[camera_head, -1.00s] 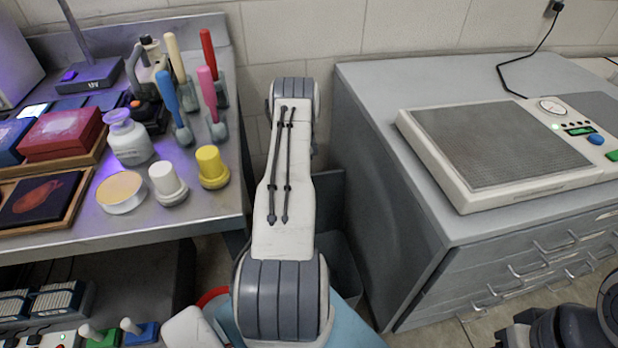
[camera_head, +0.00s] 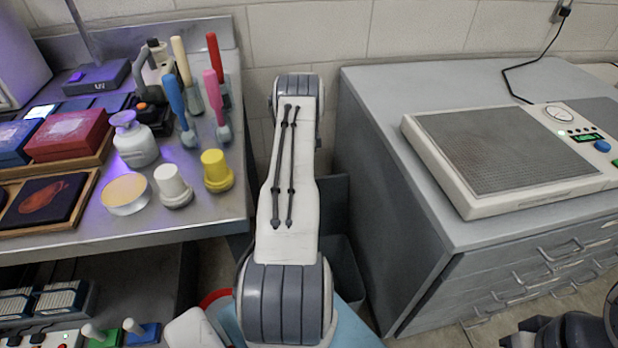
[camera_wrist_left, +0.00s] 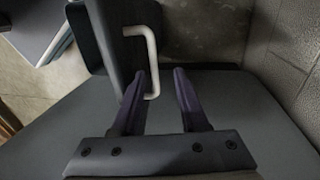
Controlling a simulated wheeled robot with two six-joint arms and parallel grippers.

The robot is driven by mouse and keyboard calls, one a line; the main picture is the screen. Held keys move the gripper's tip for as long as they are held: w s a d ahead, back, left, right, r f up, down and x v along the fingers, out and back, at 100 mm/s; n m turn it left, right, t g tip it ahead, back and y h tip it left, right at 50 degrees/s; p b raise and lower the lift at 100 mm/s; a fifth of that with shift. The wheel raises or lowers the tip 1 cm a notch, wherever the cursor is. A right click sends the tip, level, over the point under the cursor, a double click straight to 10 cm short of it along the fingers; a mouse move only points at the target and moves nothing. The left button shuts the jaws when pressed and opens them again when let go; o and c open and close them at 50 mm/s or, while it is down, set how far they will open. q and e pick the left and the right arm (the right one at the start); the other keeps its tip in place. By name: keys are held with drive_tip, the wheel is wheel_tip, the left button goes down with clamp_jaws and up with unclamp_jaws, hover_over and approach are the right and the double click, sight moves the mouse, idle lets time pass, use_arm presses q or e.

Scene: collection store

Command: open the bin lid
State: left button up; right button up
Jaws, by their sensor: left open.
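A dark grey bin (camera_head: 346,272) stands on the floor between the steel table and the grey cabinet, largely hidden behind my left arm. In the left wrist view a pale bar handle (camera_wrist_left: 152,50) is fixed to a dark panel (camera_wrist_left: 97,35), apparently the lid. My left gripper (camera_wrist_left: 160,75) is open. The near end of the handle shows between its fingers, closer to the left finger; I cannot tell if they touch. In the head view my left gripper is hidden behind its own arm. My right gripper is out of view.
The steel table (camera_head: 130,235) at left holds boxes, a jar, bottles and coloured-handled tools. The grey drawer cabinet (camera_head: 385,190) at right carries a flat device (camera_head: 495,150) with a cable. The gap between them is narrow. A wall stands behind.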

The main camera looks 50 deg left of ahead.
use_arm(q)
drive_tip(key=v, duration=0.6)
drive_tip(key=shift+a+r+p, duration=0.2)
drive_tip(key=shift+r+p, duration=0.1)
drive_tip(key=shift+r, duration=0.1)
